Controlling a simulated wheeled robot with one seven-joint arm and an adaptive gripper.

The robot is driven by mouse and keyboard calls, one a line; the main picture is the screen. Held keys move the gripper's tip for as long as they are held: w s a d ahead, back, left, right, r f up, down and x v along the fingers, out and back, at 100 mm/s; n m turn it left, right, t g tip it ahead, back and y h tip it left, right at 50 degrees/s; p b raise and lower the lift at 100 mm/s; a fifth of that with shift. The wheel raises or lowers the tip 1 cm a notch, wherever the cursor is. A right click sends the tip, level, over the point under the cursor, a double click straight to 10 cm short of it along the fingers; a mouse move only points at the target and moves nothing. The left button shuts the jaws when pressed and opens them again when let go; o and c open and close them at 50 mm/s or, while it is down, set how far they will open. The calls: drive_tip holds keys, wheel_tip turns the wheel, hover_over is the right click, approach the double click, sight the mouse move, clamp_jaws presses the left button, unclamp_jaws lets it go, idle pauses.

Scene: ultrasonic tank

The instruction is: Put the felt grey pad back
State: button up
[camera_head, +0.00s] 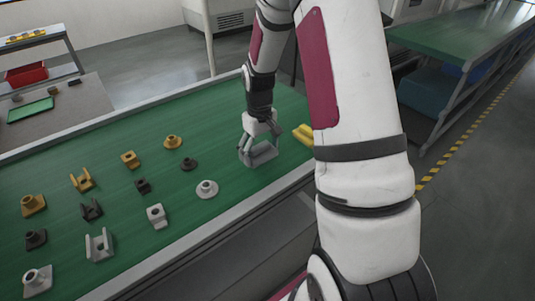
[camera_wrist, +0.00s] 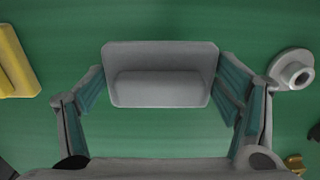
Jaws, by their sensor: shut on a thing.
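The grey pad (camera_head: 262,154) is a rounded block with a raised grip bar. In the wrist view the pad (camera_wrist: 160,95) sits between the two fingers, its wide face toward the camera. My gripper (camera_head: 258,146) is shut on it, one finger at each side, as the wrist view also shows (camera_wrist: 160,85). The pad is over the right part of the green table (camera_head: 215,135). I cannot tell whether it touches the surface. A yellow block (camera_head: 303,134) lies to the right of the pad, and at the left edge in the wrist view (camera_wrist: 15,65).
A light grey flanged ring (camera_head: 207,188) lies left of the pad. Rows of yellow, dark and grey parts, such as a grey bracket (camera_head: 99,246), stand farther left. My arm hides the table's right end.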

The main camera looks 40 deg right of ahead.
sight(266, 155)
drive_tip(key=shift+w+d, duration=0.15)
drive_tip(key=shift+d, duration=0.5)
drive_tip(key=f, duration=0.1)
drive_tip(key=d+f+p, duration=0.1)
drive_tip(key=f, duration=0.1)
drive_tip(key=shift+w+d+f, duration=0.1)
drive_tip(key=shift+w, duration=0.05)
drive_tip(key=shift+f, duration=0.25)
drive_tip(key=shift+f, duration=0.1)
drive_tip(key=o, duration=1.2)
drive_tip(key=shift+c, duration=0.2)
